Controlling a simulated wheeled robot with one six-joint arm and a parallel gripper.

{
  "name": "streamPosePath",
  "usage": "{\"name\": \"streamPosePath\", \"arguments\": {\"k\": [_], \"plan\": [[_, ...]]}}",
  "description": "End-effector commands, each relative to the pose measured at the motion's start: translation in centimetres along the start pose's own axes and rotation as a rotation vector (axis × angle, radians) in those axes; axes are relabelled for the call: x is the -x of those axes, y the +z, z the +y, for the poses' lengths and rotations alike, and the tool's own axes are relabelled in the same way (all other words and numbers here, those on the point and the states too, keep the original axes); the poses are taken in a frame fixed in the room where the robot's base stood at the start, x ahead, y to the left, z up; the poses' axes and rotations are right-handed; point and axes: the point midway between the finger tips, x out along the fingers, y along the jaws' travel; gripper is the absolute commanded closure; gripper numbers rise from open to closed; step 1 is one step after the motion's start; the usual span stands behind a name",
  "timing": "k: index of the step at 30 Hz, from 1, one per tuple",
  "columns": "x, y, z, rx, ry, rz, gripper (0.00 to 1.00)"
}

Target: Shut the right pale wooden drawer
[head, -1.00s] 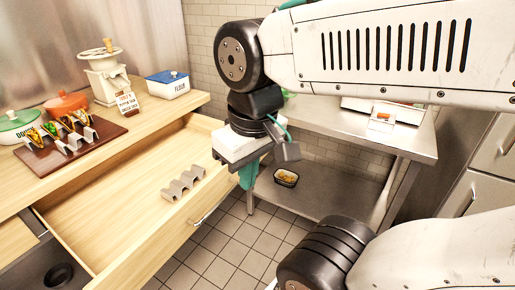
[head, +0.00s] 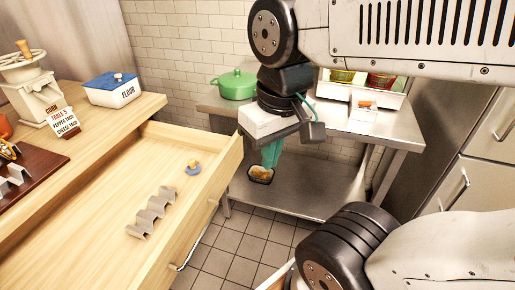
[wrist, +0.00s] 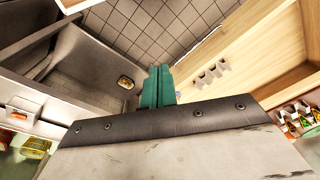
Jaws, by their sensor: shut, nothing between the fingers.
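The right pale wooden drawer (head: 105,205) stands pulled out from the counter. Its front panel (head: 203,203) faces right and has a metal bar handle (head: 190,245). In the wrist view the drawer (wrist: 255,50) fills the upper right. Inside lie a wavy grey metal holder (head: 152,212) and a small blue and yellow item (head: 193,168). My gripper (head: 270,156) hangs to the right of the front panel's far end, and its green fingers are shut and empty. In the wrist view the fingers (wrist: 157,75) point toward the floor beside the drawer front. I see no contact.
A steel table (head: 395,130) with a lower shelf (head: 310,187) stands at the back right, holding a green pot (head: 237,85). A flour box (head: 112,92) is on the counter. Tiled floor (head: 235,250) is clear.

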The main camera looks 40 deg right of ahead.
Motion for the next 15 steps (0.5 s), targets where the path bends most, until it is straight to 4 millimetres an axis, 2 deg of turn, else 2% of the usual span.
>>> {"name": "streamPosePath", "arguments": {"k": [5, 9, 13, 15], "plan": [[-1.9, -3.1, -1.0, -0.224, -0.137, -0.07, 1.0], [-4.5, -7.6, -1.1, -0.553, -0.306, -0.139, 1.0], [-7.4, -12.2, 0.5, -0.9, -0.453, -0.192, 1.0], [-9.2, -14.6, 2.1, -1.096, -0.524, -0.217, 1.0]]}}
